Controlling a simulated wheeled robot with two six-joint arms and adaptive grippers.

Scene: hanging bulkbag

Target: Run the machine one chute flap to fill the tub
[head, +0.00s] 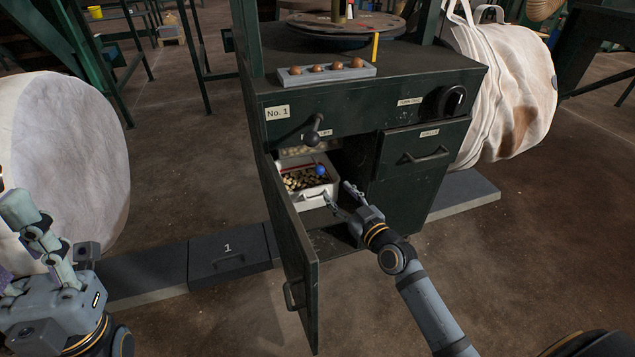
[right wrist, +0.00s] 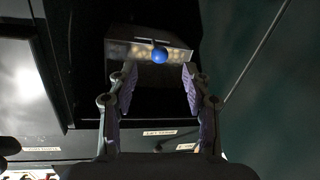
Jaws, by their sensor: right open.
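A pale tub (head: 318,196) sits inside the open cabinet of machine No. 1 (head: 350,105), with small brown pieces in it. A blue ball (head: 320,170) shows at its right side. My right gripper (head: 341,194) is open and empty, just in front of the tub's right side. In the right wrist view the tub (right wrist: 125,50) and blue ball (right wrist: 159,56) appear beyond and between the fingertips. A black-knobbed lever (head: 312,135) sticks out above the opening. The chute flap itself cannot be made out. My left gripper (head: 45,235) is at the left edge, away from the machine; its jaw opening is unclear.
The cabinet door (head: 297,255) stands open toward me, left of my right gripper. A drawer (head: 425,150) and black dial (head: 448,101) are at right. A tray of several brown balls (head: 327,73) lies on top. White bulk bags (head: 65,160) flank the machine.

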